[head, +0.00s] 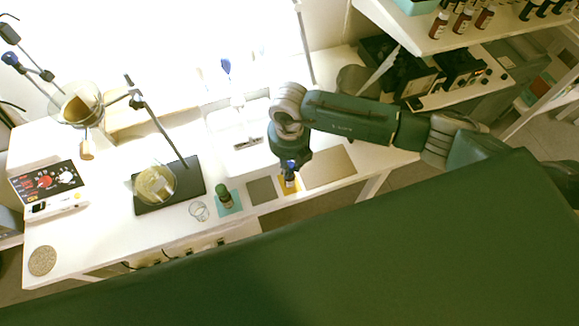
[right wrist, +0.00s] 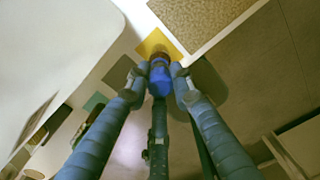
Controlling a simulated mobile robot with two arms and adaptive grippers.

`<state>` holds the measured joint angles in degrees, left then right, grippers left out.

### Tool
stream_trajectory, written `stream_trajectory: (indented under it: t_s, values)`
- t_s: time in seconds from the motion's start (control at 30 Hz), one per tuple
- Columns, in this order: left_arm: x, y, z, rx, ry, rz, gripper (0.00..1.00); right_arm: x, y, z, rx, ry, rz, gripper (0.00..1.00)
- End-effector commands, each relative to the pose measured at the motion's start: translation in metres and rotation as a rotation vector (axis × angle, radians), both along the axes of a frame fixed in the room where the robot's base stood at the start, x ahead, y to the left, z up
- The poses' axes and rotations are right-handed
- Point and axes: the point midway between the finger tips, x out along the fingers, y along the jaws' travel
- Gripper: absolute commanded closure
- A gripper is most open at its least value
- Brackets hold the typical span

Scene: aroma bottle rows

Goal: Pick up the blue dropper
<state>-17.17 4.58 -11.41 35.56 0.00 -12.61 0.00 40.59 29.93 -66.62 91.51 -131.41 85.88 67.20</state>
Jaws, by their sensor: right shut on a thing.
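The blue dropper shows its rounded blue top (right wrist: 160,80) in the right wrist view, between the fingertips. My right gripper (right wrist: 160,74) is shut on it. In the head view my right gripper (head: 289,165) points down over a small yellow square (head: 292,187) near the table's front edge. A small part of the dropper (head: 289,178) shows below the fingers there. Whether its lower end touches the yellow square or a bottle is hidden. My left gripper is not in view.
A green-capped bottle (head: 224,199) stands on a teal square to the left, beside a clear glass (head: 199,211). A bare grey square (head: 262,191) and a tan mat (head: 329,167) flank the yellow one. A stand with a flask (head: 156,184) is further left.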

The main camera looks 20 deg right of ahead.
Motion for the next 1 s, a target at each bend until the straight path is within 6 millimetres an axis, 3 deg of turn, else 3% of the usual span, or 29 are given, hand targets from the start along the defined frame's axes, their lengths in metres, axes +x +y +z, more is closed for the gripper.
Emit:
stream_trajectory:
  t_s: [0.27,0.8,1.0]
  values:
    - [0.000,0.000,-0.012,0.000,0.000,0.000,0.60,0.002,0.000,0.038,0.003,-0.006,0.001,0.84]
    - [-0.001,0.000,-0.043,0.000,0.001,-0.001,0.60,0.002,0.000,0.160,0.002,-0.007,0.002,0.84]
    - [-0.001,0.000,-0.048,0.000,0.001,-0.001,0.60,0.001,0.000,0.187,0.000,-0.003,0.001,0.84]
